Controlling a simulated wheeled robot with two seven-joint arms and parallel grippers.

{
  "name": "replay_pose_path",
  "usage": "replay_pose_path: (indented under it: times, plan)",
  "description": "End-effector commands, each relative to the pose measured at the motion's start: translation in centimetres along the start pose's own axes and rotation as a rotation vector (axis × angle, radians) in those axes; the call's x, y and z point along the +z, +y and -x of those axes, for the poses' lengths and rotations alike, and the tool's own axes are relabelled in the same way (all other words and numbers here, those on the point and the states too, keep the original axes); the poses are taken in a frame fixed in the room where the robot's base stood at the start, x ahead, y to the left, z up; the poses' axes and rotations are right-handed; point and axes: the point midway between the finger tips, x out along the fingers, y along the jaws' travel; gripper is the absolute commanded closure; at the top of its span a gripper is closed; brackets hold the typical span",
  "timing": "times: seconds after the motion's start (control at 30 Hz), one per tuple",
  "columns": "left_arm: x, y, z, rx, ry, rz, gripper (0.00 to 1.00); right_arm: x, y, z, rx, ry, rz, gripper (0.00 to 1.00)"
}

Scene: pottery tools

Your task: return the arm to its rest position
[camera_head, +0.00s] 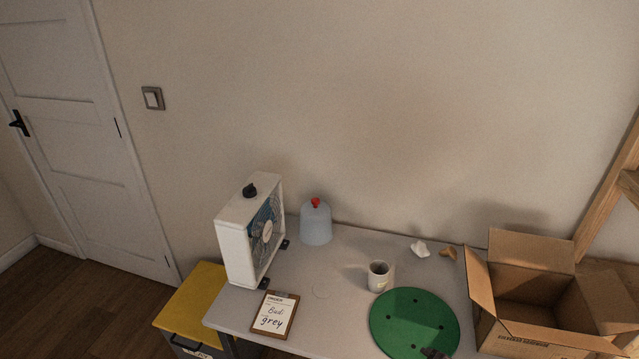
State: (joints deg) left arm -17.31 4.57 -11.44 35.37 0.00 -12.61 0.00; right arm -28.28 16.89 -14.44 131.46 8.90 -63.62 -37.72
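Neither of my arms shows clearly in the head view. A small dark shape (436,353) shows at the bottom edge, over the near rim of the green round board (405,310). It looks like the tip of my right gripper, but too little of it shows to tell its opening or whether it holds anything. My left gripper is out of view. A light grey cup (379,277) stands upright on the table just behind the green board.
A yellow-lidded bin (193,303) stands left.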

Motion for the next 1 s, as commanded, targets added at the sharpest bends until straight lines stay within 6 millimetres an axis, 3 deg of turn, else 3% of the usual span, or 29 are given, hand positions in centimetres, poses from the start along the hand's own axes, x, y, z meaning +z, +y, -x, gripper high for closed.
replay_pose_path:
  times: [0.2, 0.5, 0.77, 1.0]
  plan:
    - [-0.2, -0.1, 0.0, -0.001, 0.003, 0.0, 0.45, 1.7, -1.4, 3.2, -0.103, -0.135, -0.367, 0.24]
    - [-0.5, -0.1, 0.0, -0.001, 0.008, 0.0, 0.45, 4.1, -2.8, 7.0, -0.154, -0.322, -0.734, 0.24]
    - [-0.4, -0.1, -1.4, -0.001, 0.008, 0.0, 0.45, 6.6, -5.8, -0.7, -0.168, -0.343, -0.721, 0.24]
    - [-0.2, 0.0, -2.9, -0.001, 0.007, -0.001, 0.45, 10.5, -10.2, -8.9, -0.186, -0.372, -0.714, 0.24]
